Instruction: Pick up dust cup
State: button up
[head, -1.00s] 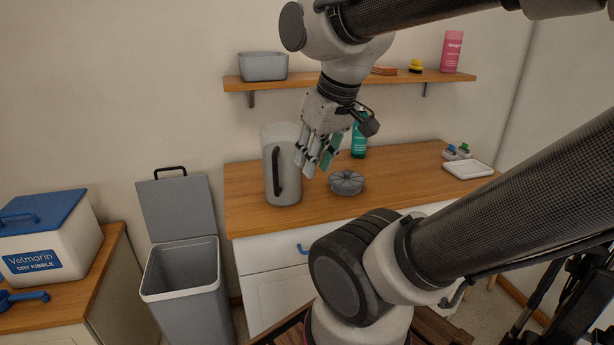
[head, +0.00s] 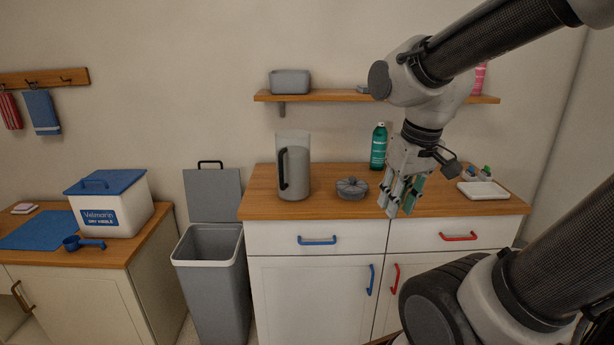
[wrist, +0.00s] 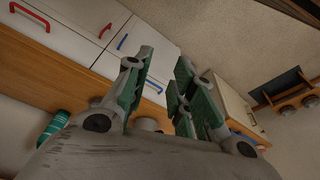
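The dust cup (head: 297,178), a tall grey cylinder with a clear upper part and a dark handle, stands upright on the wooden counter (head: 440,205) in the head view. A round grey ribbed piece (head: 351,189) lies just right of it. My gripper (head: 403,204) is open and empty, with green-padded fingers pointing down, right of both and apart from the cup. In the wrist view the fingers (wrist: 163,70) are spread. A small grey rounded shape (wrist: 147,124) shows between their bases; I cannot tell which item it is.
A white tray (head: 483,190) lies at the counter's right. A shelf (head: 330,97) hangs above.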

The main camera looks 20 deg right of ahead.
jog(key=w+a+f+n, duration=0.1)
jog(key=w+a+f, duration=0.2)
jog(key=w+f, duration=1.05)
jog(key=n+t+y, duration=0.2)
jog(key=t+y, duration=0.3)
jog(key=t, duration=1)
send_near(282, 170)
jog(key=w, duration=0.3)
jog(key=x, duration=0.7)
jog(key=shift+a, duration=0.35)
jog(key=shift+w+a, duration=0.1)
jog(key=shift+w, duration=0.25)
grip_shut()
